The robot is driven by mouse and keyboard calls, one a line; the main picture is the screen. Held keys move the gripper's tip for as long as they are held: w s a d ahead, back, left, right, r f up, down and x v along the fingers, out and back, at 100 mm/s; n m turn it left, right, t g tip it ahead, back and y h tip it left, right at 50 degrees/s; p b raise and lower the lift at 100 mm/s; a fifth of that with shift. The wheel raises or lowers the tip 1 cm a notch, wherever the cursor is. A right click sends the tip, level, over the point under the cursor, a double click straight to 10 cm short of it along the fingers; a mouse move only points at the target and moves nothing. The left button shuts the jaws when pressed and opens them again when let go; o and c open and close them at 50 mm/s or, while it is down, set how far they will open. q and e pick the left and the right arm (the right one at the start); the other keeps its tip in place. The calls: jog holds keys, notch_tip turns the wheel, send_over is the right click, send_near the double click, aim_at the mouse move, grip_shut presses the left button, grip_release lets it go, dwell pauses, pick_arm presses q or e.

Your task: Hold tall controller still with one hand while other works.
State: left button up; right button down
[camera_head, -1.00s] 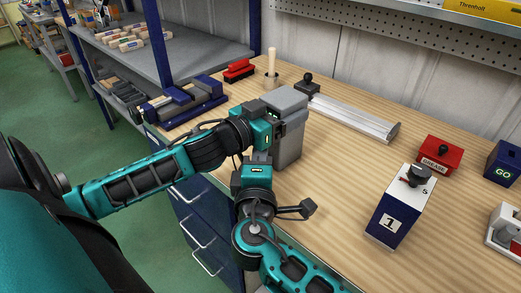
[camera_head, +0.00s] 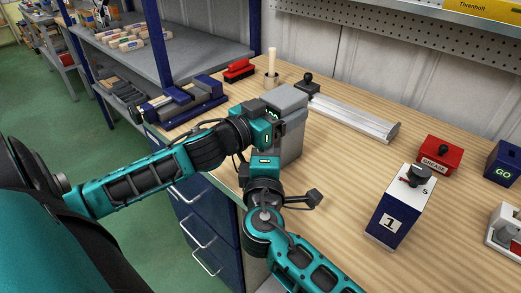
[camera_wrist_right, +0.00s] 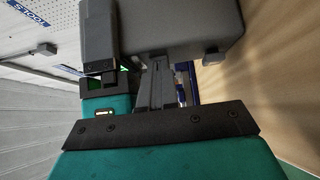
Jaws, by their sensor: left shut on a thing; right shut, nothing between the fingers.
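The tall controller is a tall grey box (camera_head: 290,138) near the bench's left front edge, upright, with a small lit display partly covered by my left arm. My left gripper (camera_head: 279,127) is shut on the tall controller at its upper part; its fingertips are mostly hidden. My right gripper (camera_head: 266,163) is low in front of the box, close to its near side, and its fingertips are hidden in the head view. In the right wrist view its narrow fingers (camera_wrist_right: 157,80) are together and empty, just below a grey body (camera_wrist_right: 185,25). Whether they touch it, I cannot tell.
A blue-white box marked 1 (camera_head: 398,211) with a dark knob stands to the right. Behind are a metal rail (camera_head: 355,117), a red box (camera_head: 438,155) and a blue GO box (camera_head: 503,165). A blue vise (camera_head: 185,102) is at left. The middle bench is clear.

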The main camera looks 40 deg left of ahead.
pick_arm(q)
jog(key=shift+s+d+f, duration=0.1)
jog(key=shift+d, duration=0.1)
pick_arm(e)
jog(key=shift+w+d, duration=0.25)
jog(key=shift+w, duration=0.05)
pick_arm(q)
jog(key=shift+a, duration=0.1)
pick_arm(e)
jog(key=v, duration=1)
jog(key=shift+s+a, duration=0.2)
jog(key=shift+s, duration=0.2)
pick_arm(q)
jog(key=o, duration=1.3)
jog(key=shift+s+a+r+p, duration=0.45)
jog(key=shift+s+r, duration=0.25)
jog(key=shift+s, duration=2.1)
jog(key=shift+s+a+r+p, duration=0.5)
jog(key=shift+s+r, duration=0.2)
jog(key=shift+s, duration=2.05)
jog(key=shift+s+a+r+p, duration=0.45)
jog(key=shift+s+r, duration=0.25)
jog(key=shift+s, duration=2.1)
pick_arm(e)
jog(key=shift+r, duration=1.4)
